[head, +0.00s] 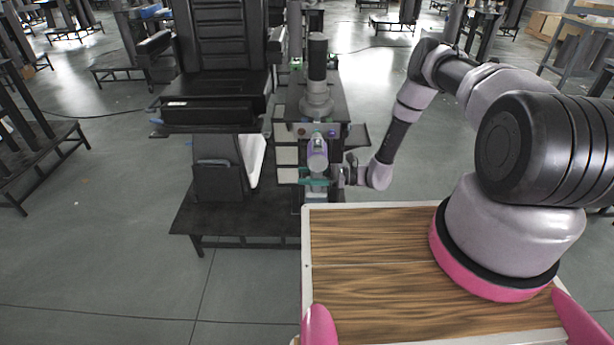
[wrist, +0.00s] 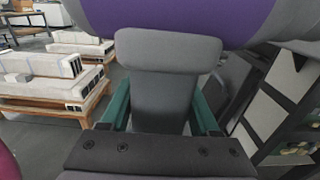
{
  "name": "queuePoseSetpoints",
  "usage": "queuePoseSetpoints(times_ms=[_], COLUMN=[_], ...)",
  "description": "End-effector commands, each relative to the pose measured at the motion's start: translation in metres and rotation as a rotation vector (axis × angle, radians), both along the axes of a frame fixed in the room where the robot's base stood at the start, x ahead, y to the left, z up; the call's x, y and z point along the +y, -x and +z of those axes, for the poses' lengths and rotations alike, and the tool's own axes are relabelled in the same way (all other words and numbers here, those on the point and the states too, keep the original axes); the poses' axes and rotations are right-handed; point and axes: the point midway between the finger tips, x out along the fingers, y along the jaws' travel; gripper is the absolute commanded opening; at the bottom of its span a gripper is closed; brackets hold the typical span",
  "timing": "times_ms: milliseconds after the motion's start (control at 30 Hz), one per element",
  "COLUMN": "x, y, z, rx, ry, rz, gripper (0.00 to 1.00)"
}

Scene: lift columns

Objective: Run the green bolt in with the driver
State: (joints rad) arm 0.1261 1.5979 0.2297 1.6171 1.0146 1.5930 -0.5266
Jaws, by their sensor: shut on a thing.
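My gripper (head: 316,182) has teal fingers and is shut on the driver in front of the lift column. The driver (head: 317,150) shows as a lavender body above the fingers in the head view. In the wrist view, its grey part (wrist: 165,100) sits between the two teal fingers, with a large purple part (wrist: 190,22) above. A small green spot, seemingly the green bolt (head: 332,134), shows on the dark panel just behind the driver's upper end. I cannot tell whether the driver's tip touches it; the tip is hidden.
The lift column (head: 317,75) stands behind the driver. An orange spot (head: 301,131) and a purple spot (head: 346,133) flank the green one. A black seat (head: 222,75) on a dark platform (head: 240,215) stands close on the left. Open floor lies right of the column.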

Motion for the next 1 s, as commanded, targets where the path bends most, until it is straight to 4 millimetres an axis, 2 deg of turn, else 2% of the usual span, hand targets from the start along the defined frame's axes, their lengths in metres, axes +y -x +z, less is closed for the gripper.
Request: queuePoseSetpoints(times_ms=[1000], x=[0.0003], y=[-0.0080], z=[0.0009], rx=[-0.001], ry=[-0.002], rz=[0.000], gripper=[0.00])
